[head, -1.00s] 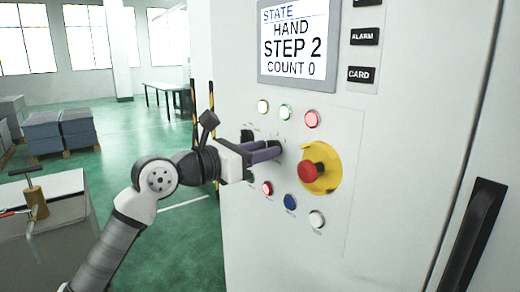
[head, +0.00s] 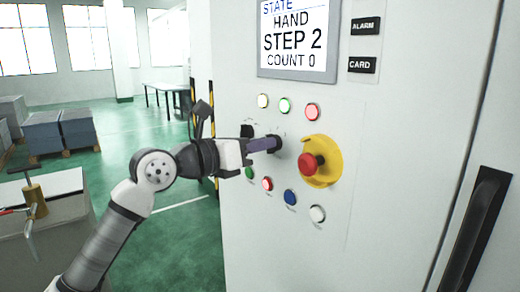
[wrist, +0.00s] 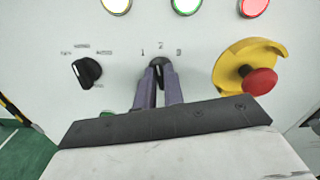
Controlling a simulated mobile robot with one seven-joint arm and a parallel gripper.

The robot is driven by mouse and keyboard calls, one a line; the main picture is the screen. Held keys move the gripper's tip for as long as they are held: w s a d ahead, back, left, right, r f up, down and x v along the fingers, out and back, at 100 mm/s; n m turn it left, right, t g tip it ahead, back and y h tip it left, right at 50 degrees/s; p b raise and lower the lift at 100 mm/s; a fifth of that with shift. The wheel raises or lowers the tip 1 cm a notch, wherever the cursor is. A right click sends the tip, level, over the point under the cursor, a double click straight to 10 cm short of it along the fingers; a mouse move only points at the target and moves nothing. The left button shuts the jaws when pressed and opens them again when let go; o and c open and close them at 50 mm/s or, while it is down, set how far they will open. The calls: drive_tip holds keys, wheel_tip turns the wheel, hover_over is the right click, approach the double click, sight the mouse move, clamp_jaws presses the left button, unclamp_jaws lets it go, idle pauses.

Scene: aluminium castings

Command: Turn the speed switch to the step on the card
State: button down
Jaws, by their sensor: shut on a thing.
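The speed switch is a dark rotary knob (wrist: 159,62) on the light grey cabinet front, under the printed marks 1, 2 and 3 in the wrist view. My gripper (wrist: 160,76) is shut on it, with a purple-grey finger on each side. The fingers hide most of the knob, so its exact pointing is hard to tell. In the head view my gripper (head: 274,145) reaches the panel from the left. The display (head: 296,38) reads STATE, HAND, STEP 2, COUNT 0. I see no card with a step on it, only a black CARD label (head: 361,65).
A red stop button (head: 308,163) on a yellow collar sits just right of the switch. Another black selector knob (wrist: 87,71) is to its left. Lit buttons line up above, including a green one (head: 285,105), with more below. A black door handle (head: 475,232) is at far right.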

drive_tip(key=n+b, duration=0.2)
drive_tip(key=n, duration=0.4)
drive_tip(key=shift+f, duration=0.15)
idle(0.4)
drive_tip(key=c, duration=1.5)
unclamp_jaws()
drive_tip(key=shift+a, duration=0.1)
drive_tip(key=b+v, duration=0.3)
drive_tip(key=v, duration=1)
drive_tip(key=shift+s+a, duration=0.2)
drive_tip(key=shift+a, duration=0.1)
